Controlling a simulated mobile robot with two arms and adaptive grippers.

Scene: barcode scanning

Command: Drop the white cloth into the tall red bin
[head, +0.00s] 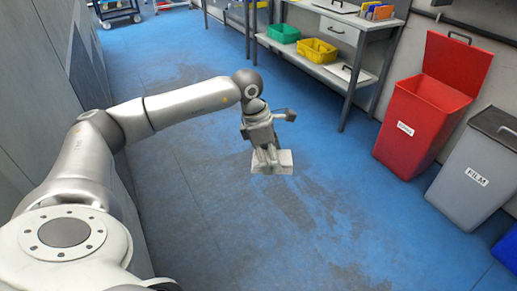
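My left gripper (266,158) points down in the middle of the head view. It is shut on a small white cloth (286,160), which shows on both sides of the fingers as a flat, folded shape. The fingers hide part of the cloth. The tall red bin (412,125) stands on the floor to the right, with its red lid raised at the back. The gripper and cloth are apart from the bin, to its left. My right gripper is not in view.
A grey bin (474,178) with a dark lid stands right of the red bin, and a blue bin (507,249) shows at the right edge. A workbench (352,82) holds a green tray (283,33) and a yellow tray (318,50). The blue floor (330,220) between is clear.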

